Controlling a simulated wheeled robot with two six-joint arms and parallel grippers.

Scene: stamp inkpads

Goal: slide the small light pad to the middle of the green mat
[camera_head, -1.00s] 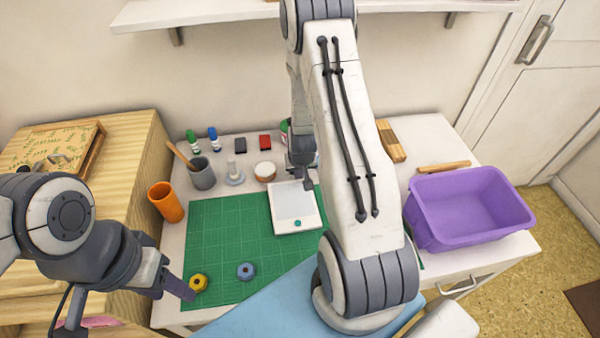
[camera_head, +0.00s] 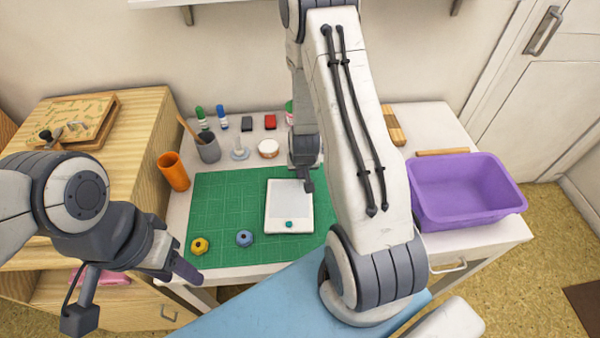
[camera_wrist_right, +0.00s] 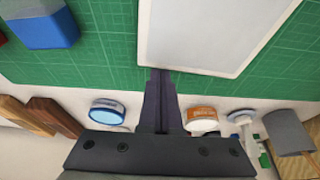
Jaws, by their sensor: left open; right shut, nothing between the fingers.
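The small light pad (camera_head: 289,196) is a pale square plate lying on the green mat (camera_head: 220,205), right of the mat's left half. A small teal knob (camera_head: 289,224) sits on its near edge. My right gripper (camera_head: 307,184) is shut and empty, its tips low at the pad's far edge near the right corner. In the right wrist view the shut fingertips (camera_wrist_right: 161,72) meet the edge of the pad (camera_wrist_right: 205,30) and seem to touch it. My right arm hides the mat's right part in the head view. My left gripper (camera_head: 185,268) is open near the mat's front-left corner.
A yellow knob (camera_head: 200,246) and a blue knob (camera_head: 244,238) stand on the mat, left of the pad. A purple bin (camera_head: 465,190) is at right.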

